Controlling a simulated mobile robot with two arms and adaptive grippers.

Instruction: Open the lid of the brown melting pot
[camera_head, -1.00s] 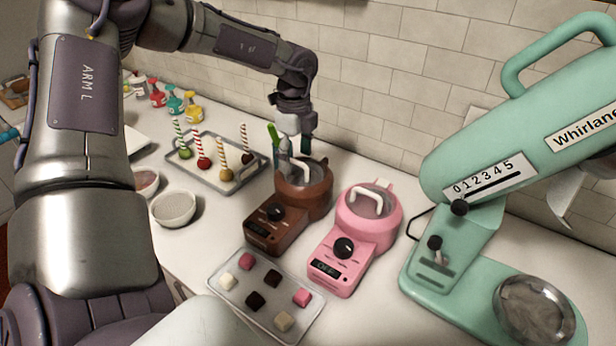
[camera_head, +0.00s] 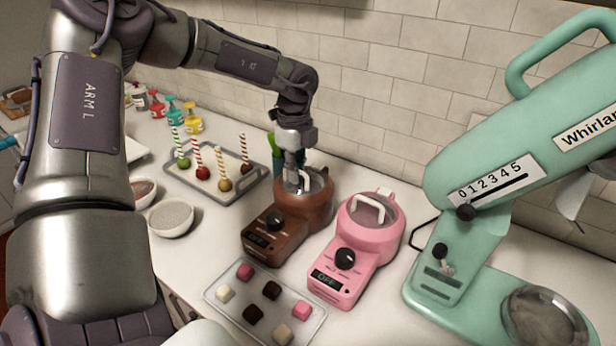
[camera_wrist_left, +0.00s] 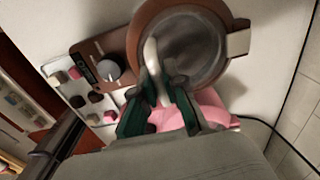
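The brown melting pot (camera_head: 262,232) stands on the white counter. Its round lid (camera_head: 319,186) with a white loop handle (camera_head: 304,181) lies on it, apparently closed. My left gripper (camera_head: 294,188) points down at this handle and partly hides it. In the left wrist view my left gripper (camera_wrist_left: 160,88) has its dark green fingers on both sides of the white handle (camera_wrist_left: 152,60), over the lid (camera_wrist_left: 205,50). I cannot tell whether the fingers press on the handle. My right gripper is not in view.
The pink melting pot (camera_head: 343,272) stands close on the right, with its own white handle. A tray of chocolate pieces (camera_head: 232,310) lies in front. A tray of cake pops (camera_head: 240,190) is at left. A mint green mixer (camera_head: 470,245) stands at right. The wall is behind.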

